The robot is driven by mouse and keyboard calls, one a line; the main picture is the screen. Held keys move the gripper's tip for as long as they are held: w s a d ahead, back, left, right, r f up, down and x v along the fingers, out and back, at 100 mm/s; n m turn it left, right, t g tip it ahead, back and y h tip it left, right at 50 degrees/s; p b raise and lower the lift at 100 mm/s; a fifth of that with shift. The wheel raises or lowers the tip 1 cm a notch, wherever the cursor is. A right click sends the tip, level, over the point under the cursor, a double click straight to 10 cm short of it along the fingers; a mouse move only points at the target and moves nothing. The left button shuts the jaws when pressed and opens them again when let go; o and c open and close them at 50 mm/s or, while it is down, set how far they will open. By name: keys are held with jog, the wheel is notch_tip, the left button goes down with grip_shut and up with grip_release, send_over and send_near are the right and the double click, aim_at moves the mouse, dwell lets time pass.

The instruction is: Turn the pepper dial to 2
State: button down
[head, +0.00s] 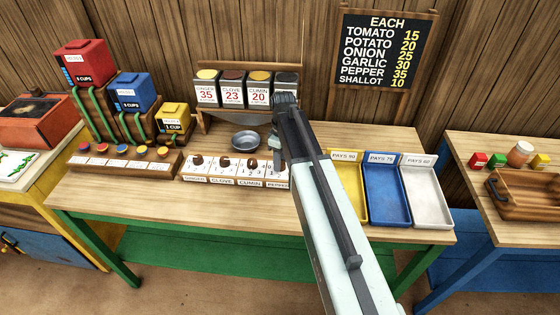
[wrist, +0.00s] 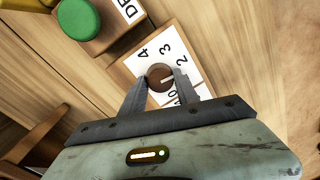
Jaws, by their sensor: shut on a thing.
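The pepper dial is the rightmost of a row of brown dials on white plates. Its PEPPER label (head: 278,185) shows in the head view, but my arm hides its knob there. In the wrist view the round brown knob (wrist: 158,73) sits on a white plate (wrist: 150,45) with 4, 3 and 2 readable; a finger partly covers the lower numbers. A pale pointer line on the knob points rightward, toward the side of the 2 and the covered numbers; I cannot tell exactly which. My gripper (wrist: 160,80) is shut on the knob, pointing down; it also shows in the head view (head: 279,163).
A metal bowl (head: 245,140) stands behind the dials. Spice tins (head: 232,92) stand on a rack at the back. Yellow, blue (head: 388,200) and white trays lie right of my arm. A green button (wrist: 78,19) is near the dial.

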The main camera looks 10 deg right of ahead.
jog(key=shift+n, duration=0.8)
jog(key=c, duration=0.9)
grip_release()
jog(key=shift+r, duration=0.1)
jog(key=r+p, duration=0.8)
jog(key=shift+w+d, duration=0.15)
jog(key=shift+w, duration=0.2)
jog(key=shift+f, duration=0.2)
